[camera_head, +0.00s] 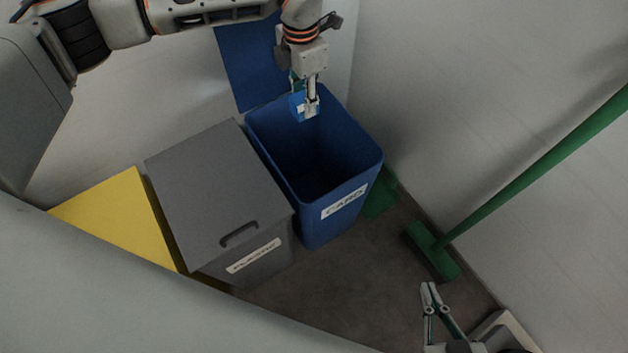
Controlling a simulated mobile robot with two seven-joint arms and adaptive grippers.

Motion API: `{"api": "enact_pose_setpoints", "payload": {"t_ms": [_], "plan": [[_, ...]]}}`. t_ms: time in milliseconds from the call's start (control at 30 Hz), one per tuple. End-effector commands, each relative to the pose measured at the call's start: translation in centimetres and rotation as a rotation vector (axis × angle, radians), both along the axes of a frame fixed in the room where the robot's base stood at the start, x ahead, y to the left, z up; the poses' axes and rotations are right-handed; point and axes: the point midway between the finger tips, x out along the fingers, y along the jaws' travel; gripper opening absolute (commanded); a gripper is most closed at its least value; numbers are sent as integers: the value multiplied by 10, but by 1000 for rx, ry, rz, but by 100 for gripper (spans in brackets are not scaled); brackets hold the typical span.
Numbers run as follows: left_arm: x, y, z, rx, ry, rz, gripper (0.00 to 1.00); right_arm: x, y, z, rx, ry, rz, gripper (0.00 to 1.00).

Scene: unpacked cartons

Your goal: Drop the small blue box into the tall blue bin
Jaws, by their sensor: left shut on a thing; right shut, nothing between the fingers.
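The tall blue bin (345,205) stands open in the corner, with a label reading CARD on its front. Its inside is dark and I cannot see the bottom. My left gripper (308,108) is over the far part of the bin's opening. It is shut on the small blue box (297,104), which is partly hidden by the fingers. My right gripper (428,288) is low at the right, apart from the bin, shut with nothing between its fingers.
A grey bin (205,190) with a shut lid stands left of the blue bin. A yellow bin (120,215) is further left. A blue panel (250,65) rises behind the blue bin. A green broom (540,165) leans at the right wall. Some floor (350,280) is clear in front.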

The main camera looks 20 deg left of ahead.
Motion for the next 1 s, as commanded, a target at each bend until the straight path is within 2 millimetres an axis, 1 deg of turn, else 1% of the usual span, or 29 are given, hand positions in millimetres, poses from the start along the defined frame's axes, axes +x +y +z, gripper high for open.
{"api": "enact_pose_setpoints", "payload": {"t_ms": [33, 200, 400, 533, 700, 900, 933, 1000], "plan": [[-1, 0, -8, 0, 5, 1, 15, -1, 2, -2, 6, 2, 0, 0], [-2, 0, -29, -1, 10, -1, 15, -1, 8, -3, 36, 5, -4, 0], [-3, 0, -50, 0, 9, -2, 15, -1, 16, 0, 76, 1, -12, 0], [-2, 0, -57, 1, 6, -2, 15, 8, 22, 11, 104, -25, -17, 0], [-1, 1, -57, 1, 0, -2, 15, 14, 23, 20, 118, -45, -22, 0], [0, 1, -56, 1, -2, -2, 15, 14, 23, 22, 118, -47, -22, 0], [0, 0, -56, 1, -2, -2, 33, 14, 23, 21, 118, -47, -22, 0], [-1, 0, -56, 1, -2, -2, 50, 13, 23, 20, 117, -45, -21, 0]]}}
